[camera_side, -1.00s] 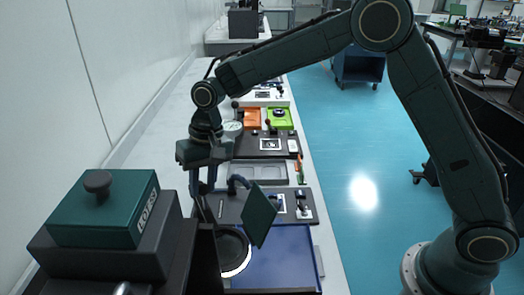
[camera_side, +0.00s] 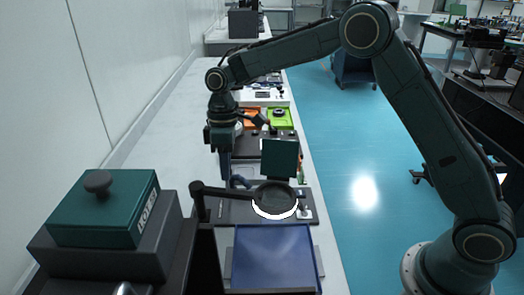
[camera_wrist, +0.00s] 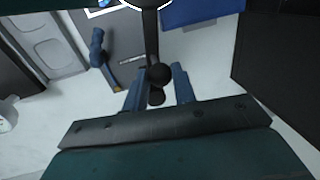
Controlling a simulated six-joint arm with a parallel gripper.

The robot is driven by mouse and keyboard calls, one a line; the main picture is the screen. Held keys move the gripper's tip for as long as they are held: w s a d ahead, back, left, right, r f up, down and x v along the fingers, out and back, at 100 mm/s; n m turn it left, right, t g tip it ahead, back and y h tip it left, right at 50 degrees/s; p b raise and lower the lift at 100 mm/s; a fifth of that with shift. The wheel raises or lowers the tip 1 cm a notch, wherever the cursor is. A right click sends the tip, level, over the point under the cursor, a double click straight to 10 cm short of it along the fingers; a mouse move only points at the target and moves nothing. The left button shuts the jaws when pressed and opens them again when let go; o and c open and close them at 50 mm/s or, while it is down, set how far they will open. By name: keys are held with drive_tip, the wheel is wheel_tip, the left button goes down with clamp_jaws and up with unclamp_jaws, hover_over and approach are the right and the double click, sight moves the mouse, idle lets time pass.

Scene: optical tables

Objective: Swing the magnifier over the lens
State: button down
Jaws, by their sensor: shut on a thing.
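The magnifier (camera_side: 273,197) is a dark round head with a bright white rim on a black arm from a dark post at the left. In the side view its head hangs over the dark plate (camera_side: 238,212), overlapping the plate's white square. The lens cannot be made out beneath it. My gripper (camera_side: 226,176) points down by the magnifier's arm. In the wrist view my blue fingers (camera_wrist: 158,88) stand on either side of the magnifier's black ball-ended arm (camera_wrist: 152,45), shut on it. Only part of the head shows at that view's top edge.
A blue tray (camera_side: 272,258) lies in front of the plate. A dark box with a green lid (camera_side: 105,215) stands at the near left. Orange and green blocks (camera_side: 279,118) are farther back.

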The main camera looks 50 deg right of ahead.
drive_tip(key=shift+w+d+n+h, duration=0.2)
drive_tip(key=shift+w+d+n, duration=0.45)
drive_tip(key=shift+n, duration=0.55)
drive_tip(key=shift+w+d+n+h, duration=0.2)
drive_tip(key=shift+w+d+n, duration=0.4)
drive_tip(key=shift+n, duration=0.6)
drive_tip(key=shift+w+a+r, duration=0.1)
drive_tip(key=shift+w, duration=0.05)
drive_tip(key=c, duration=1.1)
unclamp_jaws()
drive_tip(key=shift+c, duration=0.2)
drive_tip(key=shift+s+a+m, duration=0.1)
drive_tip(key=shift+s+m, duration=0.15)
drive_tip(key=shift+m, duration=0.05)
